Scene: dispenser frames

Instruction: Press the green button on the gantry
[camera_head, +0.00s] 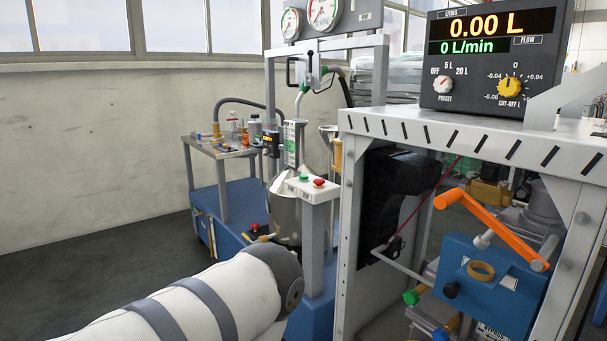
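The green button (304,178) is small and sits on top of a white control box (308,191). A red button (319,183) is just to its right on the same box. The box is fixed low on the grey gantry (381,75), which carries two round gauges at its top. A white arm link of mine with grey bands comes in from the lower left and ends in a dark joint below the box, apart from the buttons. I see no fingers of my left gripper. My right gripper does not show.
A white-topped frame (380,123) with a display unit (492,62) stands close on the right, beside the control box. A blue box with an orange lever (490,228) is below it. A small table (217,149) with bottles stands left. Floor (95,265) at left is clear.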

